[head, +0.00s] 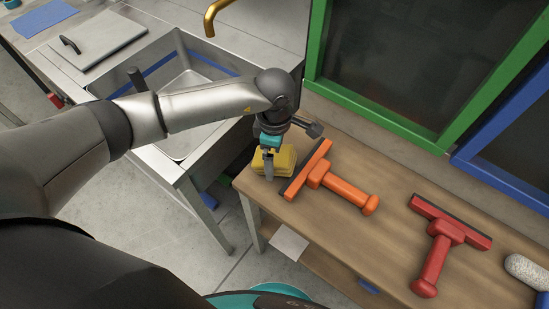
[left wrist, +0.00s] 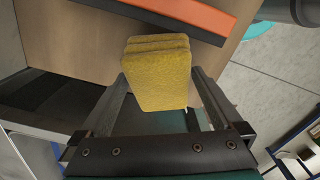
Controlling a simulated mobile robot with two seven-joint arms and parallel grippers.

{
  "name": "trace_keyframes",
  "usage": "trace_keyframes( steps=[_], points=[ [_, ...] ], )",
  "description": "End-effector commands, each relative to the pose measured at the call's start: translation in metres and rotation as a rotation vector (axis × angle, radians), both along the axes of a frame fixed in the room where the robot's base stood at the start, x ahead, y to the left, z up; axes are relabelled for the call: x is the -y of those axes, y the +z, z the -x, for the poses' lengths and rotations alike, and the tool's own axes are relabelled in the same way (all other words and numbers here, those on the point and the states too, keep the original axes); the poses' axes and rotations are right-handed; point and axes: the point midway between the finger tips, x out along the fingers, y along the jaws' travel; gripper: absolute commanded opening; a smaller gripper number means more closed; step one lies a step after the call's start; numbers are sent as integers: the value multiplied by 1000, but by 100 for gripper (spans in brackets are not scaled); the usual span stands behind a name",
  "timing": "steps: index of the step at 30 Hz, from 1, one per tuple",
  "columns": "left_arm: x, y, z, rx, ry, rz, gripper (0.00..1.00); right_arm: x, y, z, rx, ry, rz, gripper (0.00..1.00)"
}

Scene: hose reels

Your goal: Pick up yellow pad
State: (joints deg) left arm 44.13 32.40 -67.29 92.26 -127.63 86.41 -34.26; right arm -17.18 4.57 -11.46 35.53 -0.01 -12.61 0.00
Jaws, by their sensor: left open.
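The yellow pad (head: 286,157) stands at the left end of the wooden table (head: 330,215), next to an orange squeegee. It is a thick block with grooves at one end. My left gripper (head: 269,167) is over it, pointing down, and partly hides it in the head view. In the left wrist view the pad (left wrist: 158,78) lies between the two open fingers of my left gripper (left wrist: 160,88), one on each side. Whether either finger touches the pad is hard to tell. My right gripper is in neither view.
The orange squeegee (head: 340,187) lies just right of the pad, close to my gripper. A red squeegee (head: 437,245) and a white roller (head: 526,270) lie farther right. A metal sink (head: 182,130) stands left of the table. Green and blue window frames (head: 385,126) rise behind.

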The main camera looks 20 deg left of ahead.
Motion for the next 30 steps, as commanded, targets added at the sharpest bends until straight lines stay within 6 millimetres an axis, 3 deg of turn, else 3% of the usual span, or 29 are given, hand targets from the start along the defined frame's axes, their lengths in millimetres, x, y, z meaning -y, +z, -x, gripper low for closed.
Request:
trace_keyframes(
  steps=[2, 22, 30],
  points=[
    [0, 0, 0, 0, 0, 0, 94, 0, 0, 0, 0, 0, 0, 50],
    [0, 1, 0, 0, 0, 1, 19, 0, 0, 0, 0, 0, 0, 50],
    [0, 5, 0, 1, 1, 1, 17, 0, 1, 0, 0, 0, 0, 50]
  ],
)
